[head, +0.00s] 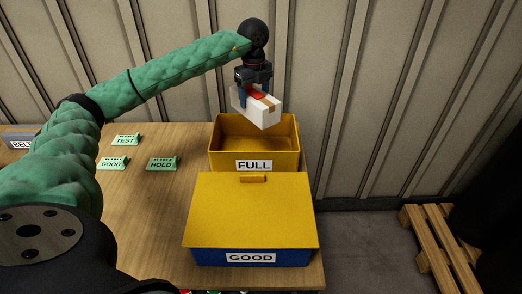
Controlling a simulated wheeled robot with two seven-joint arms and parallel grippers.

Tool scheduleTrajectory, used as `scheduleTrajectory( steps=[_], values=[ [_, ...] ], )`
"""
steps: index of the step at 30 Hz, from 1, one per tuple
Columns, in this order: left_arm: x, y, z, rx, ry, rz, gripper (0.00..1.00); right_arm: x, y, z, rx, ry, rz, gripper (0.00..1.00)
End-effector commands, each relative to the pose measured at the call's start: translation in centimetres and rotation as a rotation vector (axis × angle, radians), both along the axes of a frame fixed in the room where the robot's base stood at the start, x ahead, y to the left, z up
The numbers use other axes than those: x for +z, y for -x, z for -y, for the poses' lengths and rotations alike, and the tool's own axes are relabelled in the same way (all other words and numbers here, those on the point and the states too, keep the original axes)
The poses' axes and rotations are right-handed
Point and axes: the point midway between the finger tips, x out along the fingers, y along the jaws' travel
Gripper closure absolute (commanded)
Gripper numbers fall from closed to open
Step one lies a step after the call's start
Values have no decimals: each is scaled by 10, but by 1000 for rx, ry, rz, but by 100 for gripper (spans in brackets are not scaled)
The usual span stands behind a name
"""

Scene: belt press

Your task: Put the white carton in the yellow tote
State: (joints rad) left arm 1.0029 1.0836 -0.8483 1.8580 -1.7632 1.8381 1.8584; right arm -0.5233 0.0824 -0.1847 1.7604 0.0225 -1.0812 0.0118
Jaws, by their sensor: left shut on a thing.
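The white carton (262,113) has a tan strip and a red patch on it. My left gripper (256,97) is shut on the carton and holds it, slightly tilted, above the yellow tote (289,160). The tote is open, carries a label reading FULL, and stands at the back right of the table. The carton appears over the tote's rear edge; its exact height above the rim is hard to tell. The part of the tote's floor that shows looks bare. My right gripper is not in view.
A blue box (206,256) labelled GOOD, with a yellow lid (250,210), stands in front of the tote. A grey box (20,133) is at the far left. A ribbed wall is behind; a pallet (438,245) lies right.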

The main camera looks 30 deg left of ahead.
Motion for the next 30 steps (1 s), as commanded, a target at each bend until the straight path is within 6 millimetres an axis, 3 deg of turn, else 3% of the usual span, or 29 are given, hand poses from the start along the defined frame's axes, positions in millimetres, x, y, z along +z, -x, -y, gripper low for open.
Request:
scheduleTrajectory(
  steps=[14,30],
  values=[
    [-5,2,0,132,1,0,75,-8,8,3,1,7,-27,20],
    [-95,3,0,132,0,-2,75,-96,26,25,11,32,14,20]
  ],
)
